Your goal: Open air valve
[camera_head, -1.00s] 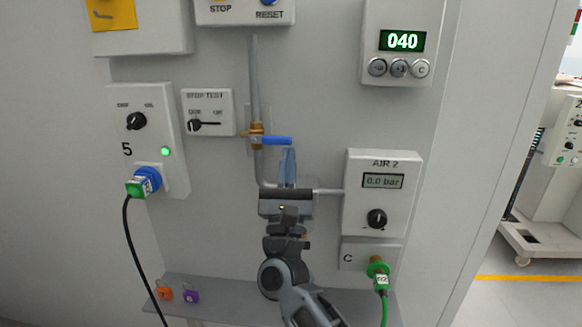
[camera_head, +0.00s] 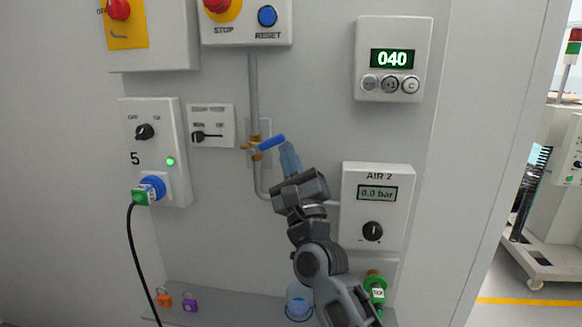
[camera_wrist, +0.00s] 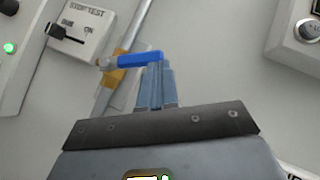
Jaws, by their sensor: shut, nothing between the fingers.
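The air valve has a brass body (camera_head: 256,148) on a grey vertical pipe and a blue lever (camera_head: 271,143). The lever points right and tilts upward in the head view. In the wrist view the blue lever (camera_wrist: 140,59) runs right from the brass valve body (camera_wrist: 113,78). My gripper (camera_head: 287,147) is shut and empty, just below the lever's outer end. Its fingertips (camera_wrist: 155,66) look to be at the lever's underside; contact is hard to tell. The AIR 2 panel (camera_head: 403,221) at the lower right reads 0.0 bar.
A STOP TEST switch box (camera_head: 212,113) is left of the valve. Station box 5 (camera_head: 175,122) with a plugged cable is farther left. A counter box (camera_head: 426,60) showing 040 is at the upper right. A ledge (camera_head: 230,305) with padlocks runs below.

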